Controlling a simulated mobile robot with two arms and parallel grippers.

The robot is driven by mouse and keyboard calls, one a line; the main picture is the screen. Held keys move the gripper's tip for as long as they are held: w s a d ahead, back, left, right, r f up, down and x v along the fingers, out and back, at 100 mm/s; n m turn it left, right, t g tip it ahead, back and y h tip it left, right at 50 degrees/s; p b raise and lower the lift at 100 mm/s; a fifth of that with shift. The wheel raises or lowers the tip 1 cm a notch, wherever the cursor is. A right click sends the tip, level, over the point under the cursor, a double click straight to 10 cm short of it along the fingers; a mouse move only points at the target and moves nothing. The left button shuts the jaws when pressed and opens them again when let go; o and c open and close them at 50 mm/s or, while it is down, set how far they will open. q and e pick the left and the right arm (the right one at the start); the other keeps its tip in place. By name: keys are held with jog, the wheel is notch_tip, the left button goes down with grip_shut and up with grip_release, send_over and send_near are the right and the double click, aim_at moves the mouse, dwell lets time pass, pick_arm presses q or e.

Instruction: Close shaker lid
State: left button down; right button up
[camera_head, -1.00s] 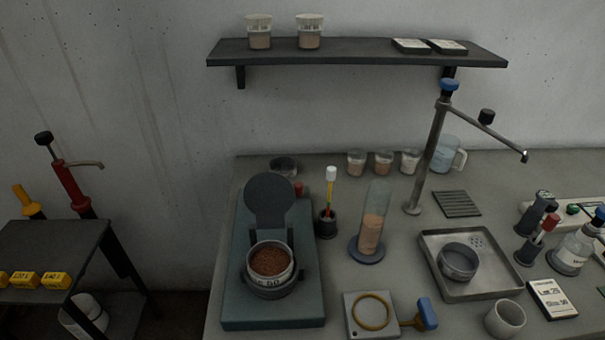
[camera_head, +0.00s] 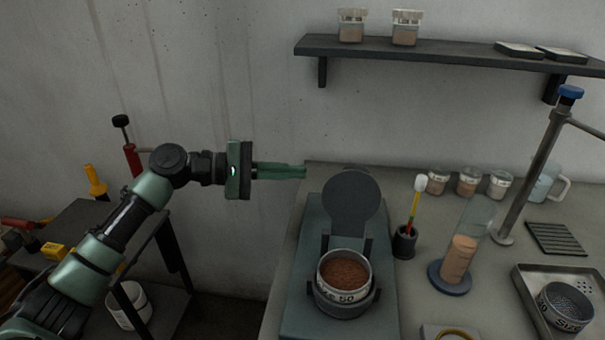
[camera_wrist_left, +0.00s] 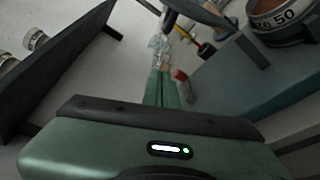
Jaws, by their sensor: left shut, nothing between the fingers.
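The shaker (camera_head: 292,300) is a teal base at the left end of the bench. Its round dark lid (camera_head: 351,205) stands raised on its hinge at the back. A sieve (camera_head: 343,284) marked 50, filled with brown grains, sits in the ring holder at the front. My left gripper (camera_head: 305,172) is shut and empty, pointing right, just left of the lid and apart from it. In the left wrist view the shut fingers (camera_wrist_left: 161,88) point away, with the sieve (camera_wrist_left: 285,18) at upper right and part of the lid (camera_wrist_left: 200,12) at the top. My right gripper is not in view.
A wall shelf (camera_head: 440,52) with jars hangs above the bench. A brush in a black holder (camera_head: 404,242) and a tube on a blue base (camera_head: 450,277) stand right of the shaker. A tray (camera_head: 525,290) with another sieve lies farther right. A dark side table (camera_head: 85,215) is at left.

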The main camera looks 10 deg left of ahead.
aim_at(351, 193)
pick_arm(q)
jog(key=s+d+p, duration=0.1)
jog(key=d+p, duration=0.2)
jog(key=d, duration=0.4)
jog(key=shift+s+d+r, duration=0.15)
jog(key=shift+d+r, duration=0.05)
jog(key=shift+r, duration=0.1)
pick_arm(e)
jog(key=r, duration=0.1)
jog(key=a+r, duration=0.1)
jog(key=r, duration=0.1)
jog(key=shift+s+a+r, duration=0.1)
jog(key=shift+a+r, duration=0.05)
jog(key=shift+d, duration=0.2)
pick_arm(q)
jog(key=shift+s+r, duration=0.1)
jog(key=shift+s, duration=0.05)
